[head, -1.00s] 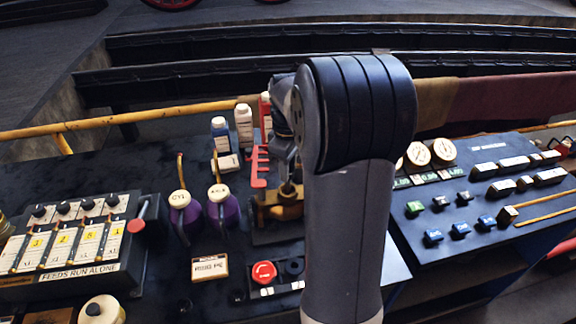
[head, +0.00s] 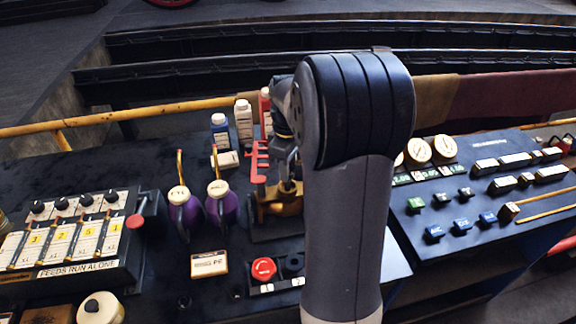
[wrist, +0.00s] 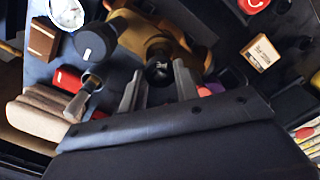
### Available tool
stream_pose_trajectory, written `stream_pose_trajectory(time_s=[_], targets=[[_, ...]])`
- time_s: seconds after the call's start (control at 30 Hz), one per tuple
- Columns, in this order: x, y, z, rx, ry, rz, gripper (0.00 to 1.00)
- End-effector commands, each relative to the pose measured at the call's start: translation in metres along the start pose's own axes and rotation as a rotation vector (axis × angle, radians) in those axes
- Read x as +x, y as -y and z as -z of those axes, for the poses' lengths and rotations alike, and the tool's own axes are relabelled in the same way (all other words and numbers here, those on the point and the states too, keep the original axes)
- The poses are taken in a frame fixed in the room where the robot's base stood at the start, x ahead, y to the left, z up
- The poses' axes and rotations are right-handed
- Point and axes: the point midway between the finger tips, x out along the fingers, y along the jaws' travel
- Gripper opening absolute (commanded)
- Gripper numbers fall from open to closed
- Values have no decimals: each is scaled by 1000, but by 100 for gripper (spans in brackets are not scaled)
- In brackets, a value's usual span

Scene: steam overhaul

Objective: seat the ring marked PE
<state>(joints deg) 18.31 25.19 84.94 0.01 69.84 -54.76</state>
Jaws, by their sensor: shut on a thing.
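My gripper (wrist: 158,88) points down at the brass fitting (wrist: 178,42) in the wrist view. Its two fingers are shut around a small dark round part (wrist: 159,70), which lies over or against the brass. I cannot read a PE mark on it, nor tell whether it is seated. In the head view the brass fitting (head: 281,204) stands on the dark bench just left of my arm, which hides part of it. A cream card (head: 209,264), its lettering seeming to end in PE, lies at front left of the fitting; it also shows in the wrist view (wrist: 262,52).
A red button (head: 263,268) is in front. Bottles (head: 243,125) stand behind. A sloped switch panel (head: 470,205) is right, a feeds box (head: 75,240) left.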

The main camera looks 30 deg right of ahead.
Motion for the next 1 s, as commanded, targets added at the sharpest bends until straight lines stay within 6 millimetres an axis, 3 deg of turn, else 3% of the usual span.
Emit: stream_pose_trajectory(time_s=[1.0], targets=[[18,0,0,0,0,0,8]])
